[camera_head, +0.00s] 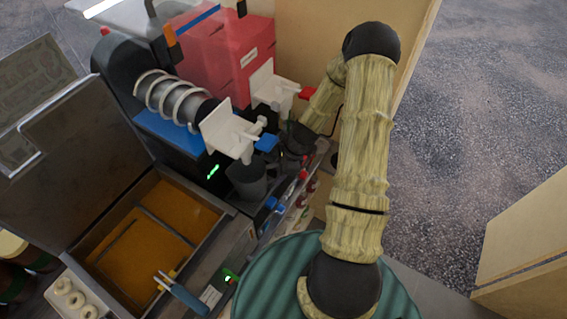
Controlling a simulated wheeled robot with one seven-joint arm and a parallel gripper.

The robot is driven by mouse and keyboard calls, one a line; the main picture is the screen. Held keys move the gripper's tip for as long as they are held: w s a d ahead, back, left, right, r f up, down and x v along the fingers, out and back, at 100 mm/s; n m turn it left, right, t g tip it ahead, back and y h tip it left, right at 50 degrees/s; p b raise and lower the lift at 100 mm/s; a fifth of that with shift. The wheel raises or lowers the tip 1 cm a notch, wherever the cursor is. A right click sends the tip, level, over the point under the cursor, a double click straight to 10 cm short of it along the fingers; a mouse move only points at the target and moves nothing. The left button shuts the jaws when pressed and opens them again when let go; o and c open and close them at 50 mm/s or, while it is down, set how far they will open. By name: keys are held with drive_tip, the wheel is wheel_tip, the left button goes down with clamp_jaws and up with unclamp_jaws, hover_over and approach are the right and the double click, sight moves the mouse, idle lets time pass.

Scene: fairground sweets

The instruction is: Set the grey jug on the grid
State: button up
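A dark grey jug-like vessel (246,183) stands at the front of the drinks machine, just below and right of the left white tap (229,131). My gripper (287,153) is dark and small in the picture, right of this vessel and below the right white tap (272,87). It blends with the dark parts around it. I cannot tell whether its fingers are open, shut or touching anything. The grid cannot be clearly made out; the area under the taps is dark and partly hidden by the taps and my arm.
The machine has a coiled drum (168,98) and a red tank (232,60). A fryer (150,240) with orange oil and a raised lid stands at the left, with a blue-handled tool (181,294) at its edge. A wooden panel (320,30) stands behind my arm. Open floor (480,120) lies right.

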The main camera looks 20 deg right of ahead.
drive_tip(key=b+v, duration=0.4)
drive_tip(key=v, duration=1.3)
drive_tip(key=shift+d+r, duration=0.15)
